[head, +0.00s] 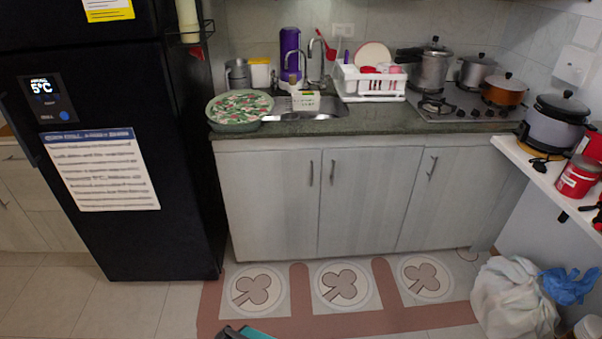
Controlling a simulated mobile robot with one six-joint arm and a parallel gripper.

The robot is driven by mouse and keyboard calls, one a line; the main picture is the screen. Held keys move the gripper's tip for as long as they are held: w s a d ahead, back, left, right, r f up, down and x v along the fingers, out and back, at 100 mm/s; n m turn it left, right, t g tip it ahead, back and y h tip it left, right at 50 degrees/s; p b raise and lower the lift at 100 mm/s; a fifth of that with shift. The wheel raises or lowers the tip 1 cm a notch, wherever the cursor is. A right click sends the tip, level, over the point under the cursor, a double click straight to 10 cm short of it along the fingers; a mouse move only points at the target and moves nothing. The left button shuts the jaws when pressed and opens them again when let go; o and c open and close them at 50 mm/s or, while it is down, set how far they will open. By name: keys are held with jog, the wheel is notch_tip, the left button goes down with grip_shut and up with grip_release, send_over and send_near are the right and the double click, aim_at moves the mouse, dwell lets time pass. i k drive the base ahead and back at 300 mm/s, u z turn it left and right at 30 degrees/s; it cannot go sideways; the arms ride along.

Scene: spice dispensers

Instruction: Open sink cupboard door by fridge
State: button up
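The sink cupboard door by the fridge (265,200) is a pale grey wood-grain panel in the head view, just right of the black fridge (125,235). It looks shut, flush with the front beside it. Its upright metal handle (311,173) is near its upper right edge. A middle door (365,205) stands beside it, with its handle (333,171) close by. A third door (428,200) is further right. Both look shut. I cannot make out my gripper in this view.
A white bag (512,298) and blue cloth (569,285) lie at right. The dark counter (375,120) overhangs the doors. A white shelf (540,176) juts out at right.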

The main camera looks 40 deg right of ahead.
aim_at(272, 198)
jog(key=z, duration=0.15)
jog(key=i, duration=1.15)
jog(key=z, duration=0.5)
